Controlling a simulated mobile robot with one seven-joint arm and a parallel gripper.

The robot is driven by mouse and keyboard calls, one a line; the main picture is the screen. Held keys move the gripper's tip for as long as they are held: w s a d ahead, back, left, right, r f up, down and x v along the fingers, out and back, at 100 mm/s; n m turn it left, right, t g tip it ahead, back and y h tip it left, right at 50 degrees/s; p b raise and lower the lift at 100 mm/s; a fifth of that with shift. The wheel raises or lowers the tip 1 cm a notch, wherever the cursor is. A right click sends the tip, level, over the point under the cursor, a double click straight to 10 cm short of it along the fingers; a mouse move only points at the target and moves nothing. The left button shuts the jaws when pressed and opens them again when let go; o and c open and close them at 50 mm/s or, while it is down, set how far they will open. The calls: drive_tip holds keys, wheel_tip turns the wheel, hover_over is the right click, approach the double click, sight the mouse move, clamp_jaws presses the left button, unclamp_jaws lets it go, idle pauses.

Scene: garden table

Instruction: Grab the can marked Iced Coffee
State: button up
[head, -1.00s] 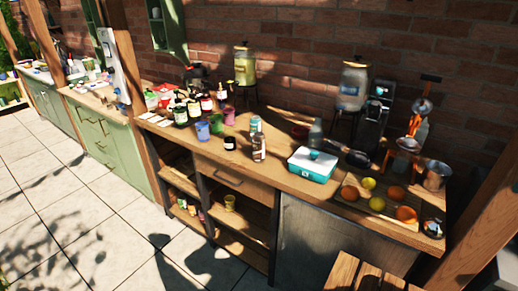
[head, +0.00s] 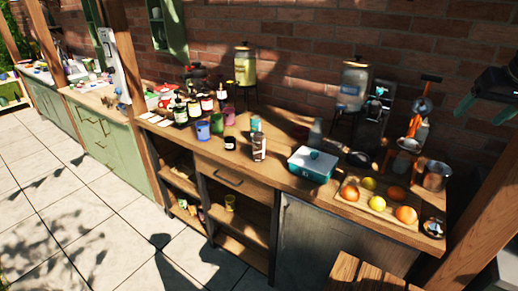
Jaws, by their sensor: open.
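No label is readable at this size, so I cannot tell which item is marked Iced Coffee. A small teal can-like container (head: 256,124) stands on the wooden counter (head: 275,172), behind a clear bottle (head: 259,147) that partly hides it. A short dark jar (head: 230,143) stands left of the bottle. Blue (head: 203,131), green (head: 216,124) and purple (head: 229,115) cups stand further left. My gripper (head: 484,112) is at the upper right edge, open and empty, its greenish fingers apart, well away from these items.
A teal-and-white box (head: 313,164) sits mid-counter, with a tray (head: 357,208) of fruit to its right. Dispensers on stands (head: 245,65) (head: 353,85) line the brick wall. Several dark bottles (head: 193,107) crowd the left. Bare counter lies around the clear bottle.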

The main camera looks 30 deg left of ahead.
drive_tip(key=w+a+r+n+g, duration=0.1)
drive_tip(key=w+a+n, duration=0.1)
drive_tip(key=w+a, duration=0.35)
drive_tip(key=w+a+r+n+g, duration=0.1)
drive_tip(key=w+a, duration=0.2)
drive_tip(key=a, duration=0.5)
drive_tip(key=n+g+h, duration=0.2)
drive_tip(key=n+g, duration=0.1)
drive_tip(key=n, duration=0.6)
hover_over(260, 133)
drive_tip(key=f, duration=2.3)
drive_tip(key=shift+d, duration=0.3)
drive_tip(key=shift+s+a+f, duration=0.15)
drive_tip(key=shift+f, duration=0.25)
wheel_tip(260, 133, down, 5)
drive_tip(key=shift+r, duration=0.1)
drive_tip(key=shift+s+a+f, duration=0.1)
drive_tip(key=shift+s+f, duration=0.05)
drive_tip(key=shift+f, duration=1.2)
drive_tip(key=shift+s+a+f, duration=0.1)
drive_tip(key=shift+f, duration=1.25)
drive_tip(key=c, duration=1.2)
